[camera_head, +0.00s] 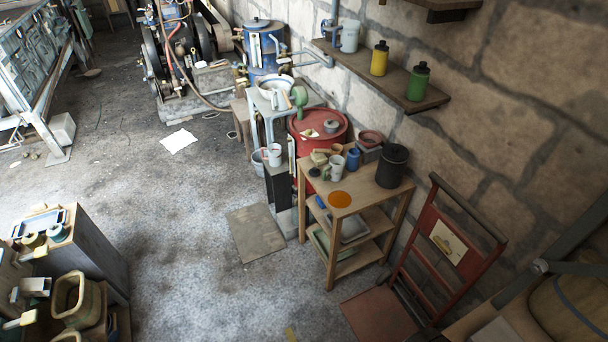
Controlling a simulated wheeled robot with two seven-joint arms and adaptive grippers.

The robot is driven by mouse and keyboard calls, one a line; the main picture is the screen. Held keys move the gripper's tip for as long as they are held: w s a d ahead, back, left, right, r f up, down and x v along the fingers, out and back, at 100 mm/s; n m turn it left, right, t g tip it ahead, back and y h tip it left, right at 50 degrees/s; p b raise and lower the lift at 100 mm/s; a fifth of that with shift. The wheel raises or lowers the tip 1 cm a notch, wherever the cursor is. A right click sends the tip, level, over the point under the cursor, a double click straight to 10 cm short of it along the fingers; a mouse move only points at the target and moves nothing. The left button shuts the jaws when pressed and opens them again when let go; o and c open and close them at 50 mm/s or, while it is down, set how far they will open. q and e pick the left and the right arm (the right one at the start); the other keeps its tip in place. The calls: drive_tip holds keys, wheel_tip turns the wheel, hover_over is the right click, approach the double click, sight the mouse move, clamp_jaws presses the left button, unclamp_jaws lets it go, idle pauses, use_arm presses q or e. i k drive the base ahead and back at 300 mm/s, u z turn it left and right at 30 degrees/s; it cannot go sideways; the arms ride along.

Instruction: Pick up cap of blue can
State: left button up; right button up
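A large blue can (268,56) stands on the floor at the upper middle, against the stone wall. A grey-blue cap (257,22) with a small knob sits on top of it. A much smaller blue container (353,159) stands among cups on the wooden stand; whether it has a separate cap is too small to tell. Neither of my grippers is in view.
The wooden stand (306,196) holds cups and a black canister (392,166). A red drum (322,125) is behind it, a red hand truck (437,252) to its right. An engine (186,42) stands left of the large blue can. The middle floor is mostly clear.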

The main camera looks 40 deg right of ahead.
sight(314, 172)
drive_tip(key=u, duration=0.15)
drive_tip(key=i, duration=1.7)
drive_tip(key=z, duration=0.3)
drive_tip(key=i, duration=1.5)
drive_tip(key=z, duration=1.6)
drive_tip(key=i, duration=0.85)
drive_tip(key=z, duration=1.15)
drive_tip(key=i, duration=0.2)
drive_tip(key=z, duration=0.05)
